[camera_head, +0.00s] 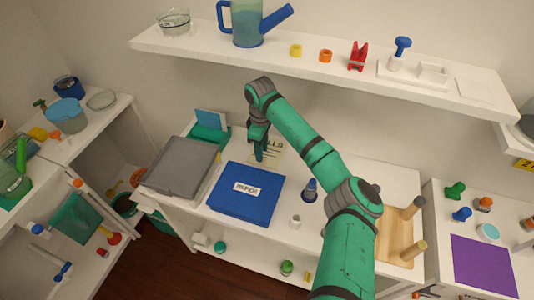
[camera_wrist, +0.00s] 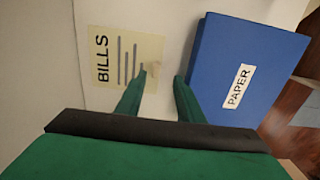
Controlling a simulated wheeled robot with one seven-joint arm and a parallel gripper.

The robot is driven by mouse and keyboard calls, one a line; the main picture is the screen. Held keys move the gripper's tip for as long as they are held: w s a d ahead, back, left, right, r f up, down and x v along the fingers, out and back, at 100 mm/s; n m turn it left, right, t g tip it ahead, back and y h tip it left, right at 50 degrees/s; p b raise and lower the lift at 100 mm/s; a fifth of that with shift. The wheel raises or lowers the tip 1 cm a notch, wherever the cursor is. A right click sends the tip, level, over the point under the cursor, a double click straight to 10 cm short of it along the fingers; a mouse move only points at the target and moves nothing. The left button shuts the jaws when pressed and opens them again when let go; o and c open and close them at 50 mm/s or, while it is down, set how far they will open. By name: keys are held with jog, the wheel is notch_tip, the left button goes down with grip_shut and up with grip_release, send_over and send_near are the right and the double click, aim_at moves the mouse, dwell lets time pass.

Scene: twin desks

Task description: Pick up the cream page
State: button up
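The cream page (camera_wrist: 110,75) is marked BILLS with several grey lines. In the wrist view it lies on a white surface, left of the blue box. In the head view the page (camera_head: 275,148) shows at the back of the middle desk, partly hidden by my arm. My gripper (camera_wrist: 160,75) is open, its two green fingers apart, with nothing held between them. Its fingertips are at the page's right edge; a small pale piece shows between them there. The gripper (camera_head: 260,157) points down in the head view. I cannot tell whether it touches the page.
A blue box labelled PAPER (camera_head: 240,207) lies just in front of the gripper; the box (camera_wrist: 220,65) is right of the fingers in the wrist view. A grey-lidded box (camera_head: 180,165) stands at left. A shelf (camera_head: 330,70) with a jug (camera_head: 246,22) hangs above.

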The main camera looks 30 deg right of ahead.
jog(key=shift+w+d+f, duration=0.15)
jog(key=shift+f, duration=1.2)
jog(key=shift+w+d+f, duration=0.1)
jog(key=shift+f, duration=1.2)
grip_shut()
